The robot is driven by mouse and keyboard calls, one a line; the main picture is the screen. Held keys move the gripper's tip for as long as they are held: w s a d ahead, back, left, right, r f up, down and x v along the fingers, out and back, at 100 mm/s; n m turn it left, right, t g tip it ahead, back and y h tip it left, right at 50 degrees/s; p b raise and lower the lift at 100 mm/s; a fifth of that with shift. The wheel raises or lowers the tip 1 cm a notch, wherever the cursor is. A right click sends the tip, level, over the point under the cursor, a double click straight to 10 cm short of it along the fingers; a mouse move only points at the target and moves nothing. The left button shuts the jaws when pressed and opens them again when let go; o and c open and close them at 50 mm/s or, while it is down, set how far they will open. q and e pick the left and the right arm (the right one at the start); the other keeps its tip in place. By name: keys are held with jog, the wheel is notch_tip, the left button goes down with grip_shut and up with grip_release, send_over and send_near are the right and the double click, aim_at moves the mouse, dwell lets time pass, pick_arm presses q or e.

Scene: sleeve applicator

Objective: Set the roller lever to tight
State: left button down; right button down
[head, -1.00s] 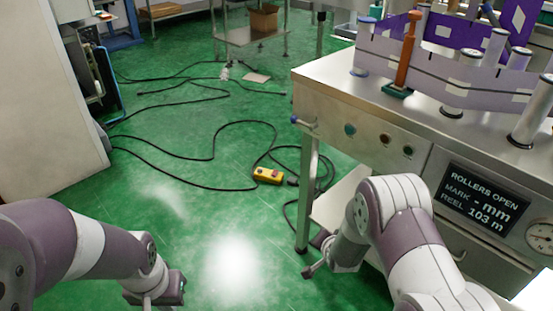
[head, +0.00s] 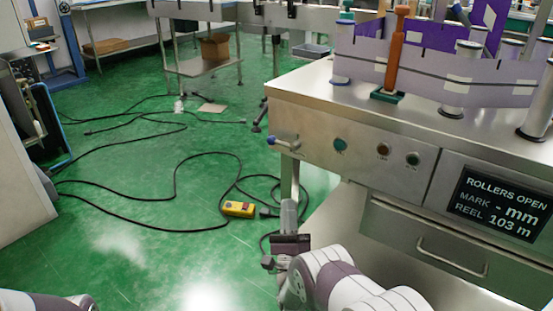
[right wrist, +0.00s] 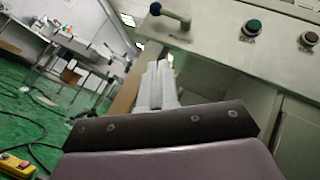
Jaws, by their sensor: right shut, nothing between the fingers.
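The roller lever (head: 284,143) is a short metal rod with a blue ball end, at the left end of the machine's front panel. Its ball points left in the head view. It also shows at the top of the right wrist view (right wrist: 170,14). My right gripper (head: 289,207) is shut and empty, below the lever and apart from it. In the right wrist view its pale fingers (right wrist: 160,75) point up toward the panel, below the lever. The machine's display (head: 499,204) reads "ROLLERS OPEN", "MARK - mm", "REEL 103 m". My left gripper is out of view.
The panel holds a green button (head: 340,145) and two other knobs, with a drawer handle (head: 451,258) below. On top stand rollers, a purple web (head: 440,75) and an orange upright handle (head: 395,50). A yellow pendant (head: 239,209) and black cables lie on the green floor.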

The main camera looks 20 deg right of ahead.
aim_at(282, 143)
jog(key=b+x, duration=0.1)
jog(key=x, duration=0.8)
jog(key=shift+w+f, duration=0.1)
jog(key=shift+f, duration=0.05)
jog(key=shift+w+a+r+b, duration=0.25)
jog(key=shift+w+a+r, duration=0.05)
jog(key=shift+r, duration=0.4)
jog(key=shift+w+a+r+b, duration=0.25)
jog(key=shift+w+a+r, duration=0.05)
jog(key=shift+r, duration=0.35)
jog(key=shift+w+a+r+b, duration=0.25)
jog(key=shift+a+r, duration=0.05)
jog(key=shift+r, duration=0.4)
jog(key=shift+d, duration=0.1)
